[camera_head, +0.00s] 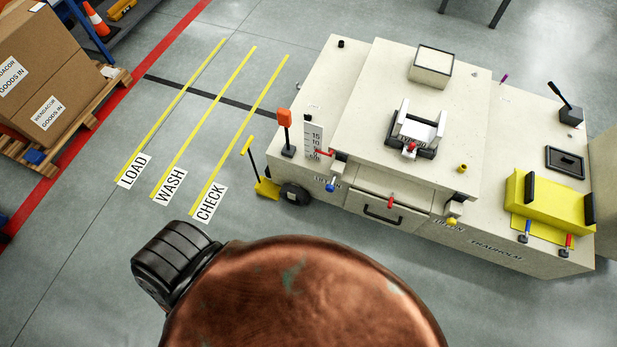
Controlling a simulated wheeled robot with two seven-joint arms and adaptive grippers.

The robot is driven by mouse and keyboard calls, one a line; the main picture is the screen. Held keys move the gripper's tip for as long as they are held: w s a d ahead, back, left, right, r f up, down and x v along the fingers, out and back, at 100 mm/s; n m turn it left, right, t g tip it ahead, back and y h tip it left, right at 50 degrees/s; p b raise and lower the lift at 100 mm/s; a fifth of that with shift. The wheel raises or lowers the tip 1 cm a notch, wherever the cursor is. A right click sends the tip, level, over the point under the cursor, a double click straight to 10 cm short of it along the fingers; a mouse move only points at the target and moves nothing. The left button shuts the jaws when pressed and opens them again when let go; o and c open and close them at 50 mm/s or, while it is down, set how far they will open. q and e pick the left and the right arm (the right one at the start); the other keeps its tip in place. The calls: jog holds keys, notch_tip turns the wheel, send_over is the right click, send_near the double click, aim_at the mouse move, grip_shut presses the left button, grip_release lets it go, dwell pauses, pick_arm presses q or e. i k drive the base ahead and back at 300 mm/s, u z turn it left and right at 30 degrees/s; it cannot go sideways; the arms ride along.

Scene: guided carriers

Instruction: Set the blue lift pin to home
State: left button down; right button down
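A blue knob (330,186) sticks out low at the left end of the front of the pale machine (365,120), below a white scale (313,140) with a red marker. This may be the blue lift pin, but the lettering near it is too small to read surely. A second blue-tipped part (523,238) stands at the right of the front, below a yellow block. I cannot tell which position either blue part is set to.
A drawer with a black handle (383,213) and a red knob (391,202) sit on the machine's front. A yellow block (548,203) stands at right. Floor lanes marked LOAD, WASH and CHECK lie left. Boxes (45,70) on a pallet are far left.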

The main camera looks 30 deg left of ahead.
aim_at(330, 188)
jog(key=u, duration=1.9)
jog(key=k, duration=0.45)
jog(key=z, duration=0.9)
